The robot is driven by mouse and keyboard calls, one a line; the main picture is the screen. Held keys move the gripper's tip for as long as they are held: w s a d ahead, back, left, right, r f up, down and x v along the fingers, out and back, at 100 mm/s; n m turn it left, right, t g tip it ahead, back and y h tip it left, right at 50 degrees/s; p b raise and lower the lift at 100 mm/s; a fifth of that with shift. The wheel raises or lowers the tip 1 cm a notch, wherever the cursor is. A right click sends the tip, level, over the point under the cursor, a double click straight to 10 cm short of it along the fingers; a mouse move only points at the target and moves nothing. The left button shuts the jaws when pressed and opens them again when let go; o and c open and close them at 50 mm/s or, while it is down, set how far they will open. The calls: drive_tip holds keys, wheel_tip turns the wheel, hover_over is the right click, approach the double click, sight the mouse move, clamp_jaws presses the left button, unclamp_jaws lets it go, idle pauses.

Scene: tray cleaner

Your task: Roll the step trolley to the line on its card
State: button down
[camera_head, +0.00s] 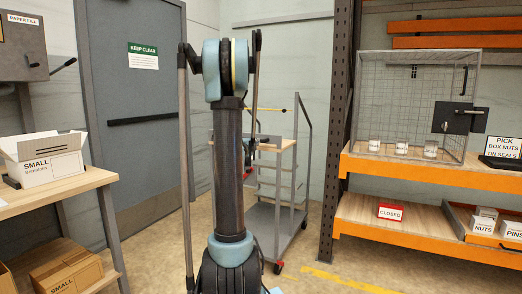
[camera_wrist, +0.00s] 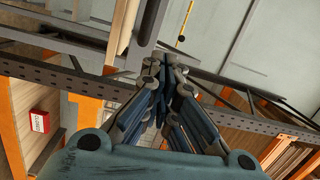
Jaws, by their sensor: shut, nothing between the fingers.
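The step trolley (camera_head: 292,215) stands behind my arm in the head view. It has grey posts, a low grey deck, several steps, a wooden top and red-marked casters. My arm hides its left part. A yellow floor line (camera_head: 345,281) runs to the right of the trolley. I cannot make out a readable card on the trolley. My gripper (camera_wrist: 172,76) is shut and empty in the wrist view, with grey bars and a wooden board beyond its fingers. In the head view it is mostly hidden behind my arm near the wooden top. I cannot tell whether it touches the trolley.
A dark perforated rack post (camera_head: 338,130) stands right of the trolley, with orange shelving and a wire cage (camera_head: 415,100) beyond. A workbench (camera_head: 60,190) with boxes stands at front left. Floor shows between bench and shelving.

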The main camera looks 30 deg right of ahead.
drive_tip(key=d+f+m+g+h, duration=0.1)
drive_tip(key=d+f+m+g, duration=0.1)
drive_tip(key=d+f+m, duration=0.15)
approach(275, 140)
drive_tip(key=shift+w+d+f+n, duration=0.3)
drive_tip(key=shift+w+d+n, duration=0.15)
drive_tip(key=shift+w+d, duration=0.3)
drive_tip(key=shift+x, duration=5.3)
idle(1.3)
